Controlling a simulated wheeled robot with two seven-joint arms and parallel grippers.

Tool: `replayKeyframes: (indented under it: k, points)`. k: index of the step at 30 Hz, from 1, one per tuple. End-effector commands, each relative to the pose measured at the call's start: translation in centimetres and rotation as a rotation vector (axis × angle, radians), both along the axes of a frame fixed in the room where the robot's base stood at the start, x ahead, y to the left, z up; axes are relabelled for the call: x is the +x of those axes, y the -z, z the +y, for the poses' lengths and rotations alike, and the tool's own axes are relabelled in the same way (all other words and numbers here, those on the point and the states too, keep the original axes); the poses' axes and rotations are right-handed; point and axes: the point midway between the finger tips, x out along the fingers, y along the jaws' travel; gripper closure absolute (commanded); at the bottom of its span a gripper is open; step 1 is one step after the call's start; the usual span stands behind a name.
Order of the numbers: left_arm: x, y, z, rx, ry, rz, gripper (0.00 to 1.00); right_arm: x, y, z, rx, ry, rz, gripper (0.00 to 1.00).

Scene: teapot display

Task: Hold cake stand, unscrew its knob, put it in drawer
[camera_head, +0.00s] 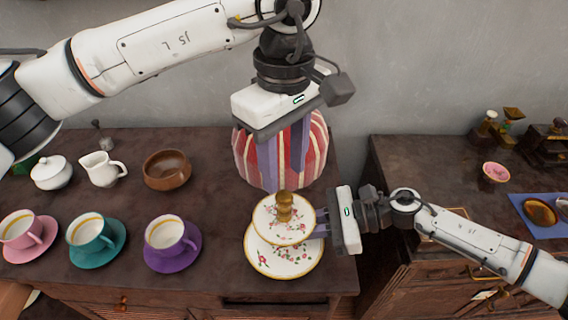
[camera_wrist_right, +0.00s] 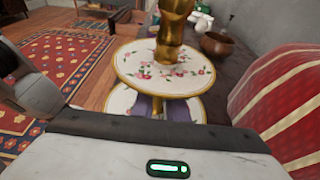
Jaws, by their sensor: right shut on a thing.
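The two-tier floral cake stand (camera_head: 283,262) stands at the front right of the dark wooden table. Its gold knob (camera_head: 285,207) rises from the middle of the upper plate, and also shows large in the right wrist view (camera_wrist_right: 171,38). My right gripper (camera_head: 320,231) comes in from the right and is shut on the cake stand below the upper plate. In the right wrist view its purple fingers (camera_wrist_right: 168,106) flank the column, partly hidden by the plate. My left gripper (camera_head: 290,147) points down above and behind the knob, apart from it; its finger gap is unclear against the stripes.
A striped cloth cover (camera_head: 252,160) stands close behind the cake stand. Cups on saucers, including a purple saucer (camera_head: 173,252), stand to the left, with a wooden bowl (camera_head: 167,170) behind. A dark drawer-like opening (camera_head: 275,301) shows at the table's front. A cabinet stands right.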

Motion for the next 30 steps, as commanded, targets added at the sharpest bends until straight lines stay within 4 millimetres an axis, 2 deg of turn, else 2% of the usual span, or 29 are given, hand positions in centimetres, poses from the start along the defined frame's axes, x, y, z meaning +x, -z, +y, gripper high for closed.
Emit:
replayKeyframes:
  k: [12, 18, 24, 30]
  points:
    - [0.0, 0.0, 0.0, 0.0, 0.944, 0.0, 0.62, 0.0, 0.0, 0.0, 0.0, 0.0, 0.0, 1.0]
    - [0.0, 0.0, 0.0, 0.0, 1.324, 0.0, 0.62, 0.0, 0.0, 0.0, 0.0, 0.0, 0.0, 1.0]
    - [0.0, 0.0, 0.0, 0.001, 1.533, -0.001, 0.62, 0.0, 0.0, 0.0, 0.0, 0.0, 0.0, 1.0]
    - [0.0, 1.2, 0.0, -0.001, 1.581, 0.003, 0.62, 0.0, 0.0, 0.0, 0.0, 0.0, 0.0, 1.0]
